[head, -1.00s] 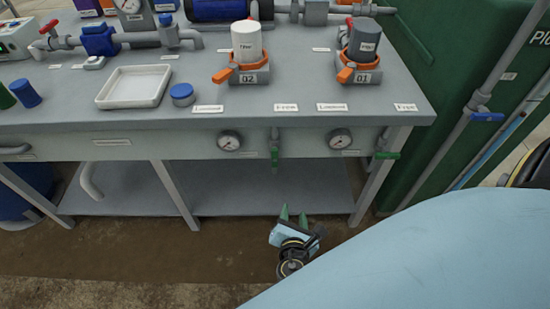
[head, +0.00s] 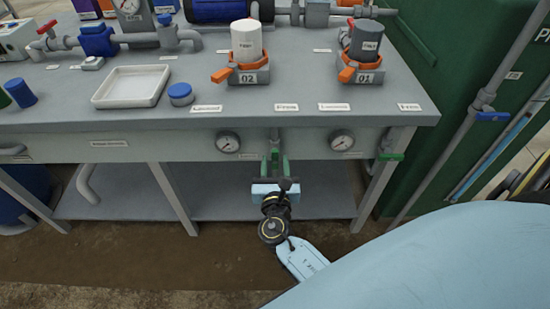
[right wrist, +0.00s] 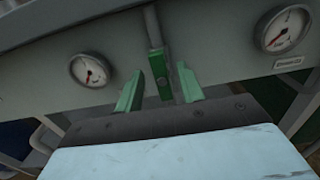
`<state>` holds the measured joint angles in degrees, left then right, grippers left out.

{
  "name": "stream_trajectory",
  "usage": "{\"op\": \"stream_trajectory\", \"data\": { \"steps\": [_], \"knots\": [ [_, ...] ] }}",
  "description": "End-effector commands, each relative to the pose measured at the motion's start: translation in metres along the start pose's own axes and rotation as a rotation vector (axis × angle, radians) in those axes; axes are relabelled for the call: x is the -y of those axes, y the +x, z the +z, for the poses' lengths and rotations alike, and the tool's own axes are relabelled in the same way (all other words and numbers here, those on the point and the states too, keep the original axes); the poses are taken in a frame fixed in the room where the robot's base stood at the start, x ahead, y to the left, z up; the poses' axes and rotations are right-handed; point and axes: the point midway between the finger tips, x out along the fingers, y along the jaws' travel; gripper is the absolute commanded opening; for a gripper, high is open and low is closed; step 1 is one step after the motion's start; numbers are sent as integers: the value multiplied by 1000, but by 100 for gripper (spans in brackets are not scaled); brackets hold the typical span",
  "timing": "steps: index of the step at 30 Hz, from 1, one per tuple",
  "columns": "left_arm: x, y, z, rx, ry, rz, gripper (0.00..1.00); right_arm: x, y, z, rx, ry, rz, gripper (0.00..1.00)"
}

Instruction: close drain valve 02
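A drain valve with a green lever handle (right wrist: 157,68) hangs under the bench front, between two gauges; I cannot read its label. In the right wrist view the handle points down, in line with its grey pipe (right wrist: 152,25). My right gripper (head: 275,165) has its two green fingers apart, one on each side of the handle, with gaps visible in the right wrist view (right wrist: 160,84). In the head view the fingers and wrist largely hide this handle. A second drain valve with a green handle (head: 391,157) sits right, its handle sideways. My left gripper is out of view.
Gauges flank the valve, left (head: 228,142) and right (head: 341,140). The bench top (head: 215,112) overhangs above, and a lower shelf (head: 130,190) lies below. A bench leg (head: 372,195) and a green tank (head: 440,60) stand to the right.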

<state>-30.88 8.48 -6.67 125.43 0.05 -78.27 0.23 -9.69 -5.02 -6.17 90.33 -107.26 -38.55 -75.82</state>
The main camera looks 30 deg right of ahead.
Motion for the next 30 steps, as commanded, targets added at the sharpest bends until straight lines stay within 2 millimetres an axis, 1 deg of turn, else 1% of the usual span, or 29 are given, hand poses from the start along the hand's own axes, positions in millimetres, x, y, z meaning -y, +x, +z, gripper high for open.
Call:
{"op": "stream_trajectory", "data": {
  "steps": [1,6,10,17,25,26,30],
  "knots": [
    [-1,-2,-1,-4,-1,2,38,0,8,-1,1,0,-2,38],
    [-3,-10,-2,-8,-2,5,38,0,24,-1,0,0,-1,38],
    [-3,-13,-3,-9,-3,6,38,0,28,0,-1,0,-1,38],
    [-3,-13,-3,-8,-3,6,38,0,29,0,-1,0,0,38],
    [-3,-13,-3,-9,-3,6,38,0,28,0,-1,0,-1,3],
    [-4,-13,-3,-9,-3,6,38,0,28,0,-1,0,-1,0],
    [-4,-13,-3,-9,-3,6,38,1,28,0,-1,3,-1,0]
  ]
}}
